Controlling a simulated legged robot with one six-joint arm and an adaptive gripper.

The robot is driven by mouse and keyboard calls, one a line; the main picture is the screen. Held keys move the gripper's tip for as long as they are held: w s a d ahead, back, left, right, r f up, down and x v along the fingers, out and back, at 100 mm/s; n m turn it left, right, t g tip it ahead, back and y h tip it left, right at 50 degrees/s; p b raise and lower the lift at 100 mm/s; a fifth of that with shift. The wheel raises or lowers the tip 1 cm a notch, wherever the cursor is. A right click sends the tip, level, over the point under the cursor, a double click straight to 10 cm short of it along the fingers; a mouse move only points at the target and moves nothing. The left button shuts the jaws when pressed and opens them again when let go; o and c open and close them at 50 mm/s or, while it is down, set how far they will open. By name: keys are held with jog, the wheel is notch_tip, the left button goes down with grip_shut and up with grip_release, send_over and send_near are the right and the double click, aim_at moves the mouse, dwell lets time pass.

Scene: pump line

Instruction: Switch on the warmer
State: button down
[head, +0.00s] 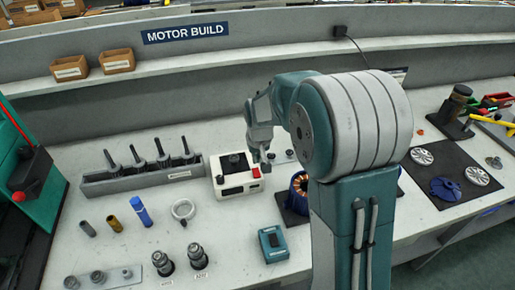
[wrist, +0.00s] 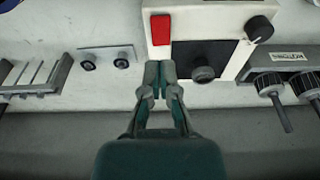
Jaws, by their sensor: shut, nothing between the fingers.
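The warmer (head: 232,187) is a white box with a black top piece, standing on the bench left of my arm in the head view. It also shows in the wrist view (wrist: 188,15). Its red switch (head: 256,172) is on the right side of the top. In the wrist view the red switch (wrist: 160,30) lies just beyond my fingertips, with a small gap in the picture. My gripper (wrist: 160,70) is shut and empty, pointing down beside the switch; height above the box is unclear. I cannot tell whether the switch is on.
A black dial (wrist: 259,28) sits on the warmer. A grey rack with several dark tools (head: 140,172) stands to its left. A copper-wound ring (head: 299,190) and a teal box (head: 273,243) are close to my arm. Bare bench lies in front of the warmer.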

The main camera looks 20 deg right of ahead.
aim_at(257, 174)
jog(key=f, duration=0.2)
jog(key=w+f, duration=0.1)
jog(key=f, duration=0.1)
jog(key=shift+f, duration=0.4)
jog(key=shift+w+f+g, duration=0.1)
jog(key=shift+f+g, duration=0.1)
jog(key=shift+g, duration=0.1)
jog(key=shift+s, duration=0.95)
